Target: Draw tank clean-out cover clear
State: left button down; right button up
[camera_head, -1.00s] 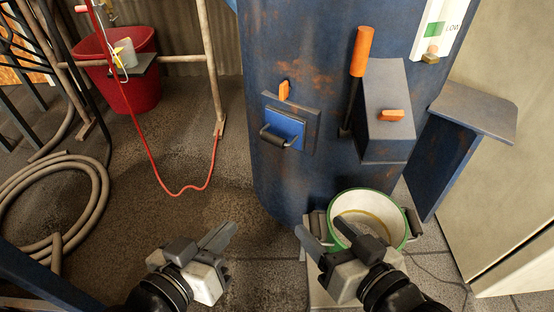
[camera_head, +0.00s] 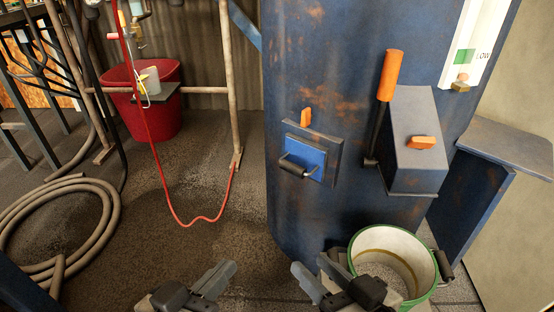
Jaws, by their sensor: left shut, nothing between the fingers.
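The tank clean-out cover (camera_head: 314,160) is a bright blue plate in a darker frame on the front of the blue tank (camera_head: 330,95). It sits flat in its frame, with a dark bar handle (camera_head: 292,166) across its lower left. An orange latch tab (camera_head: 306,117) stands upright just above it. My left gripper (camera_head: 225,274) is shut and empty, low in the view and well below and left of the cover. My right gripper (camera_head: 308,272) is open and empty, below the cover and beside the bucket. Neither gripper touches the cover.
A pale green-rimmed bucket (camera_head: 372,236) stands at the tank's foot. An orange-handled lever (camera_head: 389,76) and a box with an orange knob (camera_head: 422,143) project right of the cover. A red hose (camera_head: 153,150), red tub (camera_head: 168,105) and coiled hose (camera_head: 105,215) lie left.

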aim_at(522, 147)
jog(key=u, duration=2)
jog(key=k, duration=0.8)
jog(key=z, duration=0.45)
jog(key=i, duration=0.5)
jog(key=z, duration=0.05)
